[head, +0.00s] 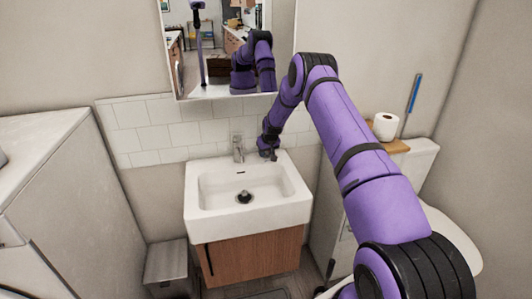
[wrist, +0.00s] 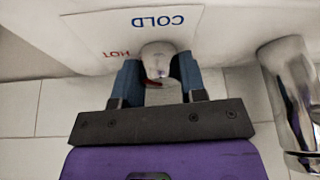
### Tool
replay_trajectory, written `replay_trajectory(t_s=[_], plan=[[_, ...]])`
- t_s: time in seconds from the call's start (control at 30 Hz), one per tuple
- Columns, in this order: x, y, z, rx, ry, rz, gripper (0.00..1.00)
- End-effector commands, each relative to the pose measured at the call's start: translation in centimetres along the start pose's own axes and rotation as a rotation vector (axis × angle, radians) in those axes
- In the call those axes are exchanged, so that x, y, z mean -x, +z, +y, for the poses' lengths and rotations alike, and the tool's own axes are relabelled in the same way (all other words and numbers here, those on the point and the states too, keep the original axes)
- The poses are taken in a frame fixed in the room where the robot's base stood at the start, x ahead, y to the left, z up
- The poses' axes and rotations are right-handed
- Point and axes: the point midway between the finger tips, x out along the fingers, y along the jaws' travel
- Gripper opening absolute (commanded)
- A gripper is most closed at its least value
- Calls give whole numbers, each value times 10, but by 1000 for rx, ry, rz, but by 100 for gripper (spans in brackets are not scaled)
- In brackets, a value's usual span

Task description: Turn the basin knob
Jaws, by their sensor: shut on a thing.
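The basin knob (wrist: 157,58) is a small rounded metal knob in the wrist view, in front of a white label (wrist: 125,32) that reads COLD in blue and HOT in red, upside down. My gripper (wrist: 159,72) has its two blue fingers on either side of the knob and is shut on it. In the head view, my gripper (head: 268,153) is at the back right of the white basin (head: 205,217), right of the faucet. The knob cannot be made out in the head view, where the gripper covers that spot.
The chrome faucet (head: 238,150) stands at the basin's back edge; it is close on the right in the wrist view (wrist: 290,95). A mirror (head: 205,75) hangs above white tiles (head: 140,140). A toilet (head: 455,235) with a paper roll (head: 385,126) is at the right.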

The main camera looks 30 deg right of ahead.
Motion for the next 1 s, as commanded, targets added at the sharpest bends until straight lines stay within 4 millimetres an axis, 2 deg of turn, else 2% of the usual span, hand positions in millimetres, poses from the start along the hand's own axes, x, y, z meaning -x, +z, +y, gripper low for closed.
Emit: replay_trajectory(t_s=[0.57,0.6,0.7,1.0], plan=[[0,0,0,34,-14,-1,15],[0,0,0,34,-14,-1,43],[0,0,0,34,-14,-1,64],[1,0,0,33,-14,-1,64]])
